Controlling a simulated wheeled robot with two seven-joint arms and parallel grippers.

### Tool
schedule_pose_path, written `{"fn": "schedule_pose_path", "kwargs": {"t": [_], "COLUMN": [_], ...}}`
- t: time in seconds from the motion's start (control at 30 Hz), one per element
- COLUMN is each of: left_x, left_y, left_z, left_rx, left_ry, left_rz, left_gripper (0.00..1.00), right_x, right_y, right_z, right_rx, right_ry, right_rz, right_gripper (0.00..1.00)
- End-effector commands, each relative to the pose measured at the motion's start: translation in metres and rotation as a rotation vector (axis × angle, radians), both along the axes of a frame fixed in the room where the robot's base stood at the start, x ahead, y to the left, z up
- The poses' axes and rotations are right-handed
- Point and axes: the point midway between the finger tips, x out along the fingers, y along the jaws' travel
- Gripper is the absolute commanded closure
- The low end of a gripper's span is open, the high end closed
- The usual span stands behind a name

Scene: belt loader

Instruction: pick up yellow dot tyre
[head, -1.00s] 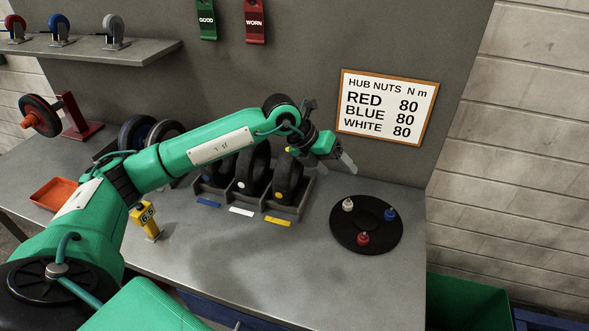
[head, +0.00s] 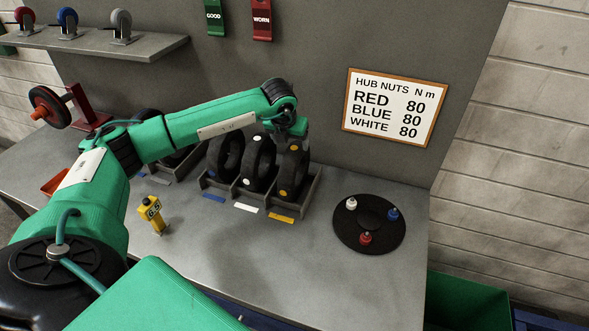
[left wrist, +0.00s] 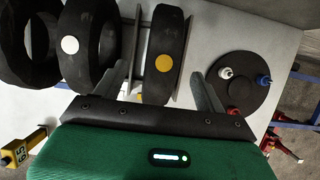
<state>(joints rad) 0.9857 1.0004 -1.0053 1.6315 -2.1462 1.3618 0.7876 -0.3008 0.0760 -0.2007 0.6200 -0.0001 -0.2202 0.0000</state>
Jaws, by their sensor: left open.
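The yellow dot tyre (head: 290,178) stands upright in the right-hand slot of a grey rack (head: 312,186), behind a yellow label. In the left wrist view the same tyre (left wrist: 167,36) shows its yellow dot between my two fingers. My left gripper (head: 293,146) is open just above the tyre's top in the head view; its fingers are partly hidden there. In the left wrist view the left gripper (left wrist: 166,78) has a finger on each side of the tyre, not closed on it. Contact cannot be told. My right gripper is not in view.
The white dot tyre (head: 259,165) and the blue-labelled tyre (head: 225,158) stand close by on the left. A black disc (head: 369,239) with red, blue and white nuts lies to the right. A yellow 6.5 tool (head: 152,214) stands at the front left.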

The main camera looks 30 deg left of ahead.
Motion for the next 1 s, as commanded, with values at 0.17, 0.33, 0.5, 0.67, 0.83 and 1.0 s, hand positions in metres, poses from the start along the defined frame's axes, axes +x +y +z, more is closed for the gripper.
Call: {"fn": "schedule_pose_path", "kwargs": {"t": [0.17,0.33,0.5,0.67,0.83,1.0], "left_x": [0.007,0.018,0.023,0.024,0.024,0.024], "left_y": [-0.001,-0.001,0.001,0.001,0.001,0.001], "left_z": [-0.010,-0.030,-0.045,-0.048,-0.048,-0.047], "left_rx": [0.001,-0.001,0.000,0.000,-0.001,-0.001], "left_ry": [0.003,0.003,0.001,0.000,0.000,0.000], "left_rz": [-0.001,0.000,0.000,-0.001,-0.001,-0.001], "left_gripper": [0.27,0.27,0.27,0.27,0.43,0.76], "right_x": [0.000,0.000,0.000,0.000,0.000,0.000], "right_y": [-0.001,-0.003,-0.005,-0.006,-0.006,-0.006], "right_z": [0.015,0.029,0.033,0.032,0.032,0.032], "right_rx": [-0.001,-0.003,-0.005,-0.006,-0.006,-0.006], "right_ry": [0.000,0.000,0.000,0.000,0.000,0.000], "right_rz": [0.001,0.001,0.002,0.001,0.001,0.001], "right_gripper": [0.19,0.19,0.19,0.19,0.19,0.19]}}
